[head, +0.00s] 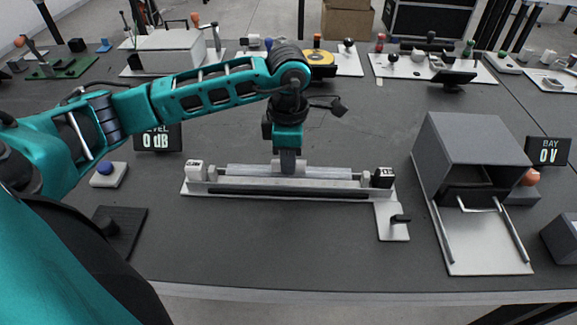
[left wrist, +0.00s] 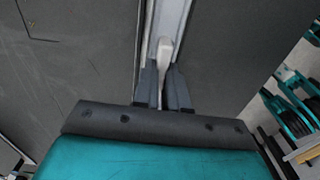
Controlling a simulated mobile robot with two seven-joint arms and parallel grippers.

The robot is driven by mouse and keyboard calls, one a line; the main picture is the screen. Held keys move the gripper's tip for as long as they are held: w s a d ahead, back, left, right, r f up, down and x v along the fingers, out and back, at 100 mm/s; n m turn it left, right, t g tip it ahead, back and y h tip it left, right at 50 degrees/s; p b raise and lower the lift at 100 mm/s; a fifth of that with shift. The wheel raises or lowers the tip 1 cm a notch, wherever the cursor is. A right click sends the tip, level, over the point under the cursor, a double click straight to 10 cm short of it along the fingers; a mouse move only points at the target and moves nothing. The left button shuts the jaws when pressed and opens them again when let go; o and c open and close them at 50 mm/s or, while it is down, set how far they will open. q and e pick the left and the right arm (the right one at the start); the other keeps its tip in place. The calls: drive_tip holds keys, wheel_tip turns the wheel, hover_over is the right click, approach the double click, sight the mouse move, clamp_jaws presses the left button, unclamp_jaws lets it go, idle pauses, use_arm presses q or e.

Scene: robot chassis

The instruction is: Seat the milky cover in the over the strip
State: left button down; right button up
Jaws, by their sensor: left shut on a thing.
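The milky cover (head: 248,170) is a long pale bar lying lengthwise along the back of the strip fixture, between its white end block (head: 195,170) and black end block (head: 382,177). A dark strip (head: 285,192) runs along the fixture's front. My left gripper (head: 288,164) points down at the middle of the cover, shut on it. In the left wrist view, the gripper (left wrist: 163,88) has its fingers closed around a pale upright part (left wrist: 165,55). Whether the cover is fully down in the fixture I cannot tell. My right gripper is not in view.
A grey open-fronted box (head: 475,150) on a pale plate with rails stands at the right. A small lever plate (head: 393,222) adjoins the fixture's right end. A "LEVEL 0 dB" display (head: 157,138) and a blue button (head: 106,169) stand at the left.

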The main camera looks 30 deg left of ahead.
use_arm(q)
wheel_tip(320, 180, down, 3)
drive_tip(key=shift+r, duration=0.15)
drive_tip(key=shift+f, duration=0.2)
drive_tip(key=c, duration=1.2)
unclamp_jaws()
drive_tip(key=shift+r, duration=0.15)
